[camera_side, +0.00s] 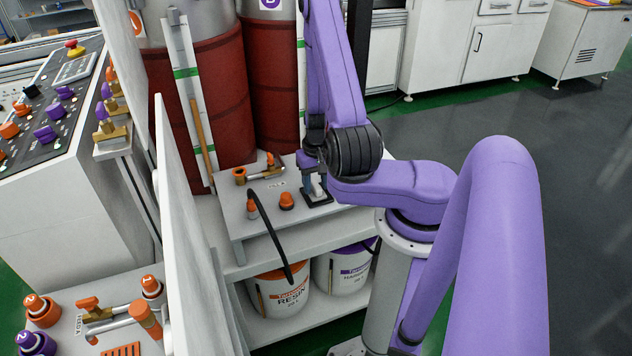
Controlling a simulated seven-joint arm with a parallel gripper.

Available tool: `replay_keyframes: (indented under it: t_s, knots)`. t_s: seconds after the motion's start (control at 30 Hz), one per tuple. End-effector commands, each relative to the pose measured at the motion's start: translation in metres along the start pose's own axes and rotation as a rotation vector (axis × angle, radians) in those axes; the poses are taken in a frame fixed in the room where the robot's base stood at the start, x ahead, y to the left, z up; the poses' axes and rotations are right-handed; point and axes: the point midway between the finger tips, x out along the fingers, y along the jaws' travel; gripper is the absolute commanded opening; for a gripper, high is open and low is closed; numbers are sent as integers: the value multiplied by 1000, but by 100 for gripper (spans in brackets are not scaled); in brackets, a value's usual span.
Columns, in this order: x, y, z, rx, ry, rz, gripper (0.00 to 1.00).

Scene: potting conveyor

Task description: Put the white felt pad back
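My gripper (317,184) points down at the right end of the white raised shelf (254,222), just below my purple arm's dark wrist. A small whitish piece, which may be the white felt pad (319,191), shows at the fingertips. It is over a small dark square holder (316,201) on the shelf. The piece is partly hidden by the fingers. I cannot tell whether the fingers are closed on it, or whether it touches the holder.
An orange knob (287,201), a brass-and-orange valve (257,172) and a black hose (270,232) are left of the gripper. Red-jacketed drums (215,100) stand behind. A resin bucket (283,294) and a hardener bucket (343,268) sit below. A white panel (185,230) stands at left.

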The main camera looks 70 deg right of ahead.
Motion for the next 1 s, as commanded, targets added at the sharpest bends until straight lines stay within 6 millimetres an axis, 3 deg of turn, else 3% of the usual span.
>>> replay_keyframes:
  t_s: [0.37,1.0]
  knots:
    - [-5,0,0,1,1,0,46]
    - [-44,0,-2,-1,2,-2,46]
